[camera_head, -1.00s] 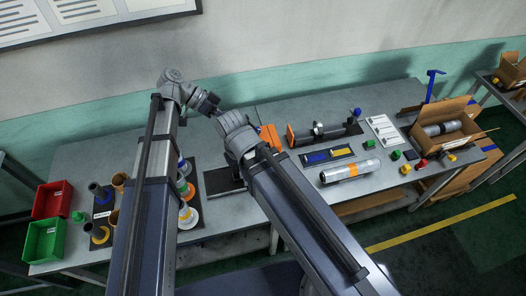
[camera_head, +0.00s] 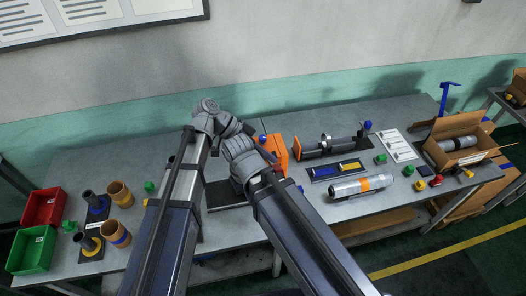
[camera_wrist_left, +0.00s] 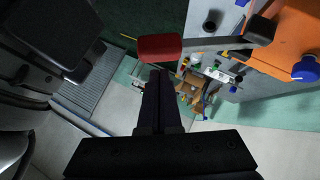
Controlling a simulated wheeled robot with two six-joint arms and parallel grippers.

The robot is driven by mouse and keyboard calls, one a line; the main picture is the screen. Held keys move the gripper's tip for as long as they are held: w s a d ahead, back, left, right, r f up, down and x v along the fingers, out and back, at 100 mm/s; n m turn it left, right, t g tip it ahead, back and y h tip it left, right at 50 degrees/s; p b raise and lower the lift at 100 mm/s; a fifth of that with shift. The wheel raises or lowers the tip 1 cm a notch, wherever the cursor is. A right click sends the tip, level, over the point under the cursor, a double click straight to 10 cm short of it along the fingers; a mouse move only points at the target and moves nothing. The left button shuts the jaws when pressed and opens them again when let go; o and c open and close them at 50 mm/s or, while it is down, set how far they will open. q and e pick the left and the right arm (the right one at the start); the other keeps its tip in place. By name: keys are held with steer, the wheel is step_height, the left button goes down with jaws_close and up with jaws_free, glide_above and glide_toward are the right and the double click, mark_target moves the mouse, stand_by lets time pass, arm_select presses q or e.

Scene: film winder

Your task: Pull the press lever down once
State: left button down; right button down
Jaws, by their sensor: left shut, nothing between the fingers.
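The orange press (camera_head: 275,152) stands on the bench mid-picture in the head view, partly hidden behind my arms. In the left wrist view its orange body (camera_wrist_left: 288,40) is at the upper right with a blue knob (camera_wrist_left: 306,69). A grey lever bar (camera_wrist_left: 210,42) runs left from it and ends in a red grip (camera_wrist_left: 160,47). My left gripper (camera_wrist_left: 158,78) is shut and empty, its fingertips beside the red grip in the picture; I cannot tell whether they touch. In the head view the wrists hide the lever. My right gripper does not show.
Red (camera_head: 45,206) and green (camera_head: 31,250) bins stand at the bench's left end, beside brown cups (camera_head: 119,193). Right of the press lie a grey cylinder with an orange band (camera_head: 358,187) and a cardboard box (camera_head: 462,140). My two forearms are close together over the middle.

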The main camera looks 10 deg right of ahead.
arm_select(q)
steer(key=shift+s+f, duration=0.3)
steer(key=shift+f, duration=0.25)
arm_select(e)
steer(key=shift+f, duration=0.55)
